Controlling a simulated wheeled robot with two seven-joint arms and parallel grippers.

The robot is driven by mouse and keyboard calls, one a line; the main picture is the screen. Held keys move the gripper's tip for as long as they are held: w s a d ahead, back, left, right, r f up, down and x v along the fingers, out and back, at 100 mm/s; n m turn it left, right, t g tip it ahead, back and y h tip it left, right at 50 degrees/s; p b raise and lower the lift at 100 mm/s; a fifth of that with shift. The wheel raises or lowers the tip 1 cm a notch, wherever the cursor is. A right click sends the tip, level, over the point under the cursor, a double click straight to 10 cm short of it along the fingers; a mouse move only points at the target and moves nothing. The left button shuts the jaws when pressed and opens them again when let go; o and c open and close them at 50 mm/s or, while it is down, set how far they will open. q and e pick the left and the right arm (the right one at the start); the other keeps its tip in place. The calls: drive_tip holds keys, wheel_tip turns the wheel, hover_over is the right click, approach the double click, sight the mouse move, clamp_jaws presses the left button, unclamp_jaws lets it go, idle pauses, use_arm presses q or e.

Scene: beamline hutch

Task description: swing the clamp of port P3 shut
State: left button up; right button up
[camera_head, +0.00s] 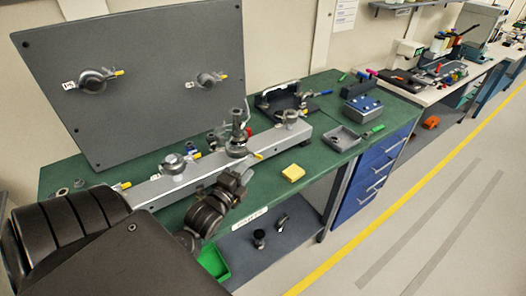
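A grey upright panel carries two ports with clamps, one at left (92,81) and one at right (207,80), each with a yellow-tipped lever and a small white label. A silver rail (148,190) on the green bench carries another clamped port (173,164) and a taller metal fitting (238,135). The labels are too small to read, so I cannot tell which port is P3. My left gripper (242,168) is at the rail's front edge, just below the tall fitting. Its fingers are too small and dark to tell open from shut. My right gripper is out of view.
A yellow block (293,172) lies on the green bench (270,205) right of my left arm. A green bin (213,262) sits below. The floor at right is clear.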

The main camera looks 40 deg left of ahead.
sight(258, 158)
use_arm(q)
drive_tip(key=w, duration=0.2)
drive_tip(key=w+p, duration=0.1)
drive_tip(key=w, duration=0.2)
drive_tip(key=w+a+p, duration=0.1)
drive_tip(key=w, duration=0.1)
drive_tip(key=shift+w, duration=0.3)
drive_tip(key=shift+w+a, duration=0.1)
drive_tip(key=shift+w, duration=0.5)
clamp_jaws()
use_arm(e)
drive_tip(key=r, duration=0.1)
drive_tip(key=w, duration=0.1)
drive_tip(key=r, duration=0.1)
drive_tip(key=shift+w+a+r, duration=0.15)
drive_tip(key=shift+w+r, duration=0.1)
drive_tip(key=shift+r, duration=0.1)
